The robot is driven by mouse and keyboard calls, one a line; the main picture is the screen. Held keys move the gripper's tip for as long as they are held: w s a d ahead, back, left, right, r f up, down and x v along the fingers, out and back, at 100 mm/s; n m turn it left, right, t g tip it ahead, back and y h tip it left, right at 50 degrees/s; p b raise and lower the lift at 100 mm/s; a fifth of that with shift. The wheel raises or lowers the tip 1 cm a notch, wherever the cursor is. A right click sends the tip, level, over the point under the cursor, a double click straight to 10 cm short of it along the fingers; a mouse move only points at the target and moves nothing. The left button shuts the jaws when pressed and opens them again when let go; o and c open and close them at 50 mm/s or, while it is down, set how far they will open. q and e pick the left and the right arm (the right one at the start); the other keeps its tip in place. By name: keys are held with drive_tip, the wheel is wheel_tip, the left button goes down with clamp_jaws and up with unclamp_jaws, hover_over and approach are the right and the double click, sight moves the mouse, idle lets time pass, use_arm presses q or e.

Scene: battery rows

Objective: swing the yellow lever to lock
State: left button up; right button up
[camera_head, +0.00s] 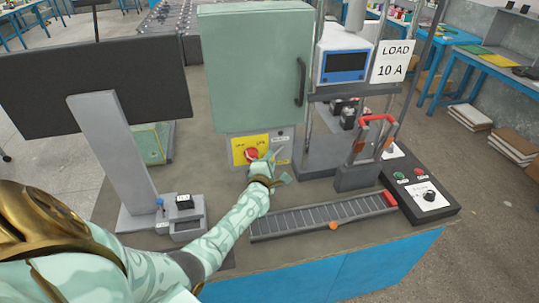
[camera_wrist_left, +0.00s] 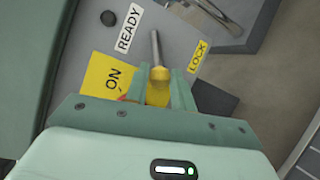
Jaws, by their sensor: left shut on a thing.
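The yellow lever (camera_wrist_left: 159,90) is between the fingers of my left gripper (camera_wrist_left: 160,84) in the left wrist view. A grey metal rod extends from its yellow part, pointing up between the READY label (camera_wrist_left: 130,27) and the LOCK label (camera_wrist_left: 198,56). The LOCK label is to the right of the rod, apart from it. In the head view my left gripper (camera_head: 265,170) is at the lower front of the green cabinet (camera_head: 250,65), shut on the lever and covering most of it. My right gripper is not in view.
A red switch (camera_head: 251,154) on a yellow ON plate is close beside my left gripper. A grey conveyor-like rack (camera_head: 320,215), a black control box (camera_head: 424,190) and a red-handled fixture (camera_head: 378,119) stand to the right. A dark monitor (camera_head: 95,80) stands left.

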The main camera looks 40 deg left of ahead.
use_arm(q)
drive_tip(key=shift+r+m+p, duration=0.25)
drive_tip(key=shift+m+p, duration=0.15)
drive_tip(key=shift+p, duration=0.15)
drive_tip(key=o, duration=1)
